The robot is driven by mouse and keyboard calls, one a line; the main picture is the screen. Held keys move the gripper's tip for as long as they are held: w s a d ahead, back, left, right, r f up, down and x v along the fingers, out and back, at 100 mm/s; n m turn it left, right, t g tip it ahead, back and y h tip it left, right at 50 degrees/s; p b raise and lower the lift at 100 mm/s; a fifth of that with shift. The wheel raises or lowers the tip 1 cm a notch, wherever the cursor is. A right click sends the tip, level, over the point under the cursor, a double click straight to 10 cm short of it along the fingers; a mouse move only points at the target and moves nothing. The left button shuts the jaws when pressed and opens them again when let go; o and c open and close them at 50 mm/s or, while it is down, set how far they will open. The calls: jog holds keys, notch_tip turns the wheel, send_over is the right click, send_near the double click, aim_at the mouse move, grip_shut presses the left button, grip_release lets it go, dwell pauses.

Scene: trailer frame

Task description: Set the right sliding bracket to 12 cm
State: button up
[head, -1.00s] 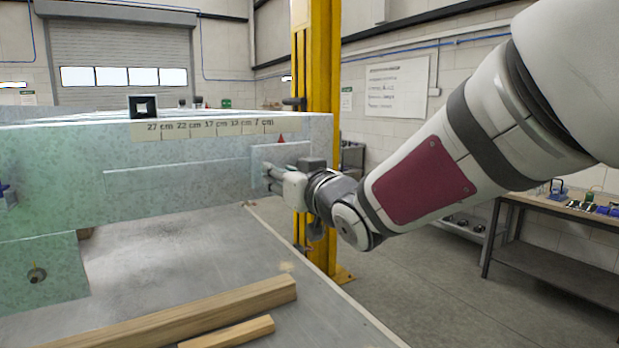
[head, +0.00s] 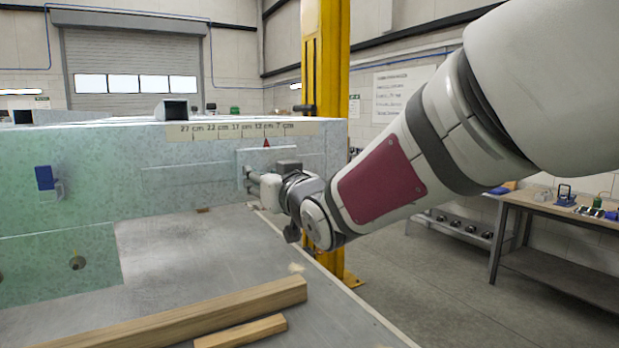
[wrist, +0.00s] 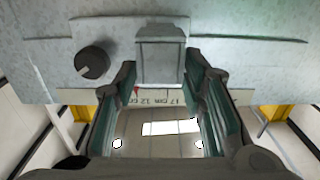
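The right sliding bracket (head: 251,158) is a pale plate on the green-grey trailer frame beam (head: 95,150). Its red pointer (head: 266,143) stands beneath the 12 cm label of the scale (head: 210,131); the exact tick alignment is too small to judge. The wrist view shows the pointer (wrist: 136,90) near the 12 cm marking, with the scale inverted.
A dark round knob (wrist: 92,62) sits beside the handle. A blue fitting (head: 45,178) is farther left on the beam. Wooden bars (head: 190,318) lie on the grey table (head: 180,255). A yellow post (head: 327,60) stands behind my wrist. A workbench (head: 560,205) is at right.

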jog(key=shift+d, duration=0.1)
jog(key=v, duration=1.2)
jog(key=s+d+f+m+g+h, duration=0.1)
jog(key=s+d+f+m+h, duration=0.15)
jog(key=d, duration=0.55)
jog(key=s+d+f+m+g+h, duration=0.1)
jog(key=d+f+g+h, duration=0.1)
jog(key=d+f+h, duration=0.35)
jog(key=s+d+f+m+g+h, duration=0.1)
jog(key=s+d+f+g, duration=0.2)
jog(key=s+d, duration=0.3)
jog(key=s+d+f+m+g+h, duration=0.1)
jog(key=s+d+f+m+g, duration=0.1)
jog(key=s, duration=0.9)
jog(key=d+f+g+b, duration=0.1)
jog(key=d+f, duration=0.1)
jog(key=d, duration=0.1)
jog(key=shift+s+d+f, duration=0.2)
jog(key=shift+s+d, duration=0.1)
jog(key=shift+d, duration=0.05)
